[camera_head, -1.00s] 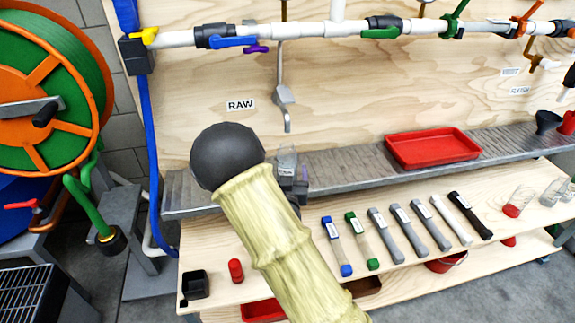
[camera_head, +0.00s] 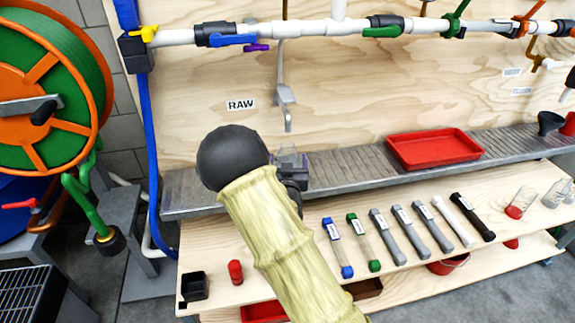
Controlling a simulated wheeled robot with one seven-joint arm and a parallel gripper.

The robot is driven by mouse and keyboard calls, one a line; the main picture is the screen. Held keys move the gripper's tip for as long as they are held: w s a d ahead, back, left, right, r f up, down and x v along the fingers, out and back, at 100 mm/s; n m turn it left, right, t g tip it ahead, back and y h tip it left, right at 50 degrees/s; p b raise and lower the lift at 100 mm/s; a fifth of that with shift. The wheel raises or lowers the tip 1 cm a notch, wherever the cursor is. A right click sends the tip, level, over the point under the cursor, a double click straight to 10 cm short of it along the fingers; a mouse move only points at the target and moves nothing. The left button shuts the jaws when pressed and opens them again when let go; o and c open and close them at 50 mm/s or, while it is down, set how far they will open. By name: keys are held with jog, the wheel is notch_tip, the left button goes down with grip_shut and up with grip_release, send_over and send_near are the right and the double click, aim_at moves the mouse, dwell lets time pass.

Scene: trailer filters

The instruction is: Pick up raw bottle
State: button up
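A small clear bottle (camera_head: 287,156) stands on the grey slatted shelf, below the metal spout (camera_head: 287,108) beside the RAW label (camera_head: 240,104). My gripper (camera_head: 291,164) is dark and small in the picture, right at the bottle. It overlaps the bottle and hides its lower part. Whether the fingers are open around it or shut on it cannot be made out. My pale sleeved arm and its dark round joint cover the shelf to the left and below.
A red tray (camera_head: 433,139) sits on the slatted shelf (camera_head: 345,173) to the right. Several filter tubes (camera_head: 388,238) lie on the lower wooden shelf, with a red cap (camera_head: 235,272) and black box (camera_head: 194,285) at left. Pipes and valves run along the top.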

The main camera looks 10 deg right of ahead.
jog(key=c, duration=1.1)
jog(key=shift+r, duration=0.1)
